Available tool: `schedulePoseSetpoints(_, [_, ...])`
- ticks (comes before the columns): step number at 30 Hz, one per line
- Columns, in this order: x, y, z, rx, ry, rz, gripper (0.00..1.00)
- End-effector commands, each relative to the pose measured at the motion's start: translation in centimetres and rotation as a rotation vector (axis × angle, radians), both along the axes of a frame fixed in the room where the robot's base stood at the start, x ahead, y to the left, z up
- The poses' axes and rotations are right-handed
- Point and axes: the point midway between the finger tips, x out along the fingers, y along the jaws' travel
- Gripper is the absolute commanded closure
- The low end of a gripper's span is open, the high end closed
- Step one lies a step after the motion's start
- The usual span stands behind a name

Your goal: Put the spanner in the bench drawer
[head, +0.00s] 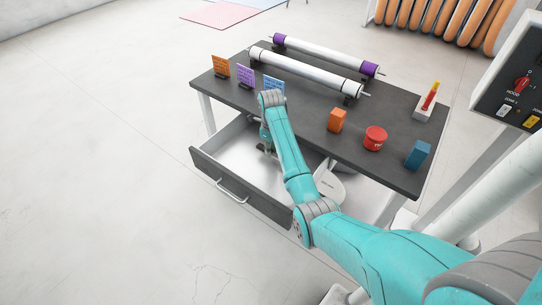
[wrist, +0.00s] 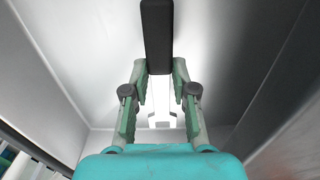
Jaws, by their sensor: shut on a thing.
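The bench drawer (head: 240,190) is pulled open, with a dark front, a metal handle and a bare light inside. My gripper (head: 266,146) is low, over or in the drawer, partly hidden by my arm. In the wrist view my gripper (wrist: 158,72) is shut on the spanner's dark handle (wrist: 157,35). A pale forked part, seemingly the spanner's head, shows between the fingers. The drawer's light floor and walls (wrist: 45,75) surround the gripper there. I cannot tell whether the spanner touches the floor. In the head view the spanner is mostly hidden.
The dark bench top (head: 300,115) above the drawer holds two rollers (head: 305,72), coloured cards (head: 245,76), an orange block (head: 337,120), a red tin (head: 375,138) and a blue block (head: 417,155). A control panel (head: 515,85) stands at right. The floor left of the drawer is clear.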

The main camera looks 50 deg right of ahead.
Motion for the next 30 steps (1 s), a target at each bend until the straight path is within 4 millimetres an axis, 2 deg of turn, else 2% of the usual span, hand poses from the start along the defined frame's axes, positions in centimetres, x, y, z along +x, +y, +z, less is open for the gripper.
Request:
schedulePoseSetpoints(4, [0.0, 0.0, -1.0, 0.000, 0.000, 0.001, 1.00])
schedulePoseSetpoints(11, [0.0, 0.0, -3.8, 0.000, 0.000, 0.001, 1.00])
schedulePoseSetpoints(22, [0.0, 0.0, -4.2, 0.000, 0.000, 0.001, 1.00])
schedulePoseSetpoints(23, [0.0, 0.0, -4.2, 0.000, 0.000, 0.001, 0.71])
schedulePoseSetpoints(25, [0.0, 0.0, -4.2, 0.000, -0.001, 0.001, 0.54])
schedulePoseSetpoints(26, [0.0, 0.0, -4.2, 0.000, -0.001, 0.001, 0.48])
schedulePoseSetpoints(30, [0.0, 0.0, -4.2, 0.000, 0.000, 0.001, 0.48])
